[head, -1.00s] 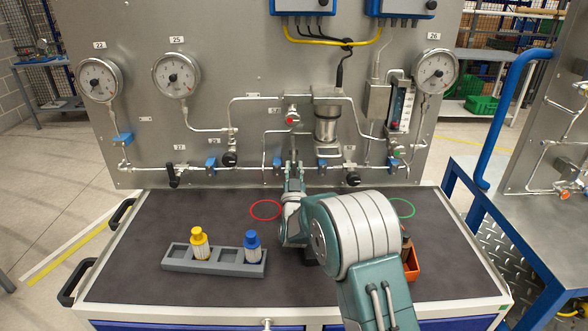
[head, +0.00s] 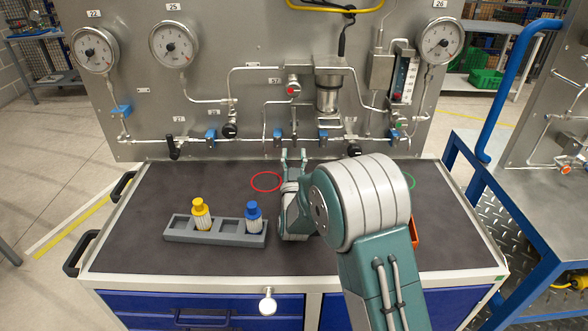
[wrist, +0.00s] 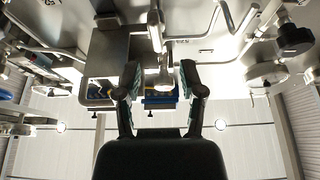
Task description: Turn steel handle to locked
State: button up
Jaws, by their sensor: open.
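A slim steel handle (head: 294,122) hangs upright on the panel's lower pipe run, below a small valve with a red centre (head: 293,88). My gripper (head: 293,153) is open and empty, in front of the panel's lower edge. In the head view its fingertips appear just below the handle. In the wrist view the two fingers of my gripper (wrist: 160,78) are spread apart. A bright steel rod (wrist: 155,30), which looks like the handle, ends near the gap between them. I cannot tell the exact depth between fingertips and handle.
Black-knobbed valves (head: 230,130) and blue-handled valves (head: 210,136) flank the handle along the pipes. An orange bin (head: 415,232) is partly hidden by my arm.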

jog(key=s, duration=0.7)
jog(key=s+d+r+g+y, duration=0.2)
jog(key=s+d+r+g, duration=0.4)
jog(key=r+g, duration=0.1)
jog(key=s+d+g, duration=0.3)
jog(key=s, duration=0.6)
jog(key=s+d+f+g+h, duration=0.1)
jog(key=s+d+g, duration=0.1)
jog(key=s, duration=0.7)
jog(key=s+d+f+g+h, duration=0.1)
jog(key=s+d+g, duration=0.2)
jog(key=s, duration=0.7)
jog(key=shift+d+g, duration=0.35)
jog(key=shift+g, duration=0.55)
